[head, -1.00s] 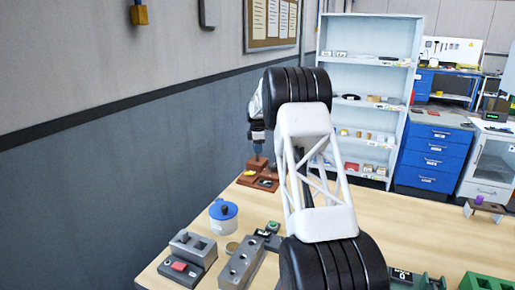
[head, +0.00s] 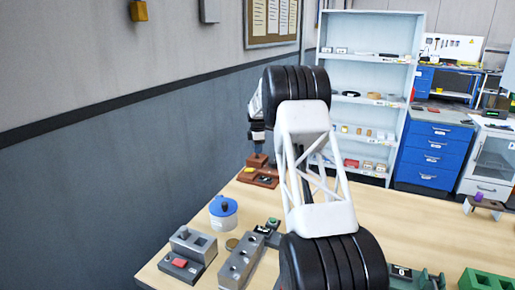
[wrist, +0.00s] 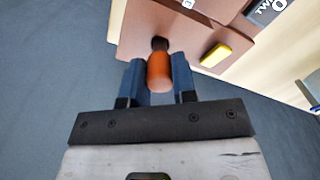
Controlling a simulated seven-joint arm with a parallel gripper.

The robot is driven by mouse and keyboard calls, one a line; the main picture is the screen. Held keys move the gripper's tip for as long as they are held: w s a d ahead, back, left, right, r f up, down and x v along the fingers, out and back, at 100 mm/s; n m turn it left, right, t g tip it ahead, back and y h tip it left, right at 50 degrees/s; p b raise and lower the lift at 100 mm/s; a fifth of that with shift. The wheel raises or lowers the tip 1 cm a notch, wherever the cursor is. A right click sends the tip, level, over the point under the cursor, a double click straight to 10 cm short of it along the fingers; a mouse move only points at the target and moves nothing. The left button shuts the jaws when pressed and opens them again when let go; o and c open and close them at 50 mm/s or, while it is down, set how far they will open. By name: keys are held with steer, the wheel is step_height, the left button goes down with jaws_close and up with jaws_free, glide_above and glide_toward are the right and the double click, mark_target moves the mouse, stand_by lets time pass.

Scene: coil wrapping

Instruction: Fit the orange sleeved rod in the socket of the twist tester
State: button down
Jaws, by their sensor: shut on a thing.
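The orange sleeved rod (wrist: 160,72) is between the two blue fingers of my gripper (wrist: 159,80) in the wrist view. Its dark far end meets the brown twist tester (wrist: 134,30), at a dark spot; I cannot tell how deep it sits in the socket. The tester carries a yellow piece (wrist: 215,54) to the right of the rod and a partly cut-off label beyond. In the head view my gripper (head: 257,148) points down just above the raised block of the brown tester (head: 265,183). The rod cannot be made out there.
A blue-lidded pot (head: 223,211), a grey block with square holes (head: 194,243) and a grey holed bar (head: 241,262) stand at the front left. A green block (head: 485,281) is at the front right. The wall is close on the left; the table's middle right is clear.

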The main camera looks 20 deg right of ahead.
steer(key=shift+f, duration=0.8)
steer(key=c, duration=0.8)
jaws_free()
steer(key=shift+r, duration=3.9)
steer(key=shift+s+a+r, duration=0.1)
